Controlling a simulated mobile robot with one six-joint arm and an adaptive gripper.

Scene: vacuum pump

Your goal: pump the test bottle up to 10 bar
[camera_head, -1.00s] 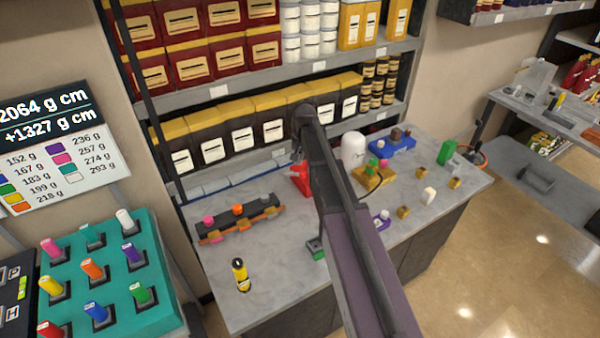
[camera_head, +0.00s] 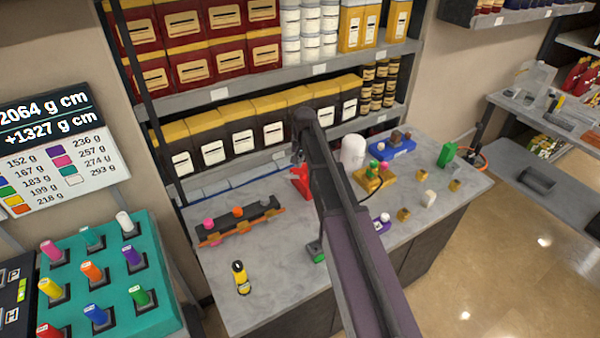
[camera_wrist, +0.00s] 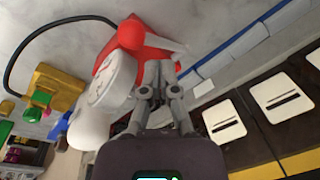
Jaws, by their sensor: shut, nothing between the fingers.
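A red pump (camera_head: 302,182) stands on the grey counter, partly hidden behind my arm. In the wrist view the red pump (camera_wrist: 130,38) shows a round white gauge face (camera_wrist: 108,82) and a black hose (camera_wrist: 40,32) curving away from it. A white rounded bottle (camera_head: 353,150) stands to its right in the head view. The white bottle also shows in the wrist view (camera_wrist: 90,130). My gripper (camera_wrist: 160,75) is shut and empty, its fingertips close beside the gauge and red body. I cannot tell whether they touch. In the head view my gripper (camera_head: 297,157) is above the pump.
A yellow block with coloured knobs (camera_head: 375,178) and a blue tray (camera_head: 392,149) stand right of the pump. Shelves of boxes (camera_head: 265,133) rise behind.

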